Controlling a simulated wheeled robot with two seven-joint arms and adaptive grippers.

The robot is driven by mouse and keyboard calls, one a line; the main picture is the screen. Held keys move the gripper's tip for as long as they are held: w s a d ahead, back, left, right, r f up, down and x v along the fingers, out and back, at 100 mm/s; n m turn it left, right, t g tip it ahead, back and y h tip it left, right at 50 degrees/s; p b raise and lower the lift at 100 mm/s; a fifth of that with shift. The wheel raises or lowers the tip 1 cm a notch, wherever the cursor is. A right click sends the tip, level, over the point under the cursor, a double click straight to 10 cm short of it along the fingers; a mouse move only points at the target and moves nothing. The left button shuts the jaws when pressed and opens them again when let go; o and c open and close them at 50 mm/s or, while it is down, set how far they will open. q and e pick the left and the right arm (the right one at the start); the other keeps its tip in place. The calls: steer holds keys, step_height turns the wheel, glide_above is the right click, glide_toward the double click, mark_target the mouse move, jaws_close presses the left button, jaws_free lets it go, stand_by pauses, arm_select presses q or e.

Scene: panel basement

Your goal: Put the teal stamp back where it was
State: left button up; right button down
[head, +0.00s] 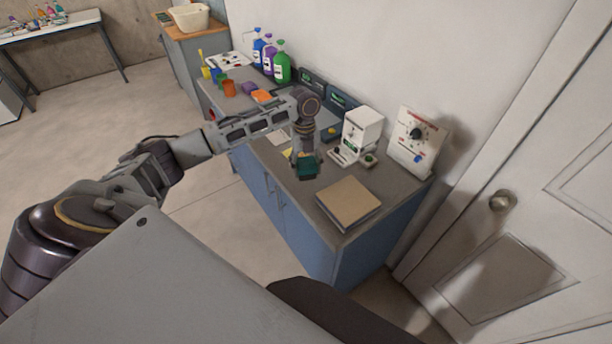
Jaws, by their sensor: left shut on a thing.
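My left gripper (305,152) reaches over the blue cabinet's counter in the head view and points downward. It is shut on the teal stamp (308,170), a small dark teal block at its fingertips. The stamp is above or at the grey countertop; I cannot tell whether it touches. Part of the stamp is hidden by the fingers. My right gripper is not in view.
A tan box or book (349,202) lies at the counter's near end. A white device (361,135) and a white dial panel (417,140) stand by the wall. Yellow and white papers (279,138) lie left of the gripper. Bottles (282,66) stand farther back.

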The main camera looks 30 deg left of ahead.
mark_target(306, 176)
arm_select(q)
steer(key=shift+f, duration=2.5)
steer(key=shift+f, duration=0.1)
steer(key=o, duration=0.8)
steer(key=shift+o, duration=0.2)
steer(key=shift+w+a+r+b, duration=0.1)
steer(key=shift+w+a+r, duration=0.05)
steer(key=shift+r, duration=1.9)
steer(key=shift+w+a+r+b, duration=0.15)
steer(key=shift+w+a+r, duration=0.05)
steer(key=shift+r, duration=1.8)
steer(key=shift+w+a+r+b, duration=0.1)
steer(key=shift+w+a+r, duration=0.05)
steer(key=shift+r, duration=1.9)
steer(key=shift+s+f, duration=0.1)
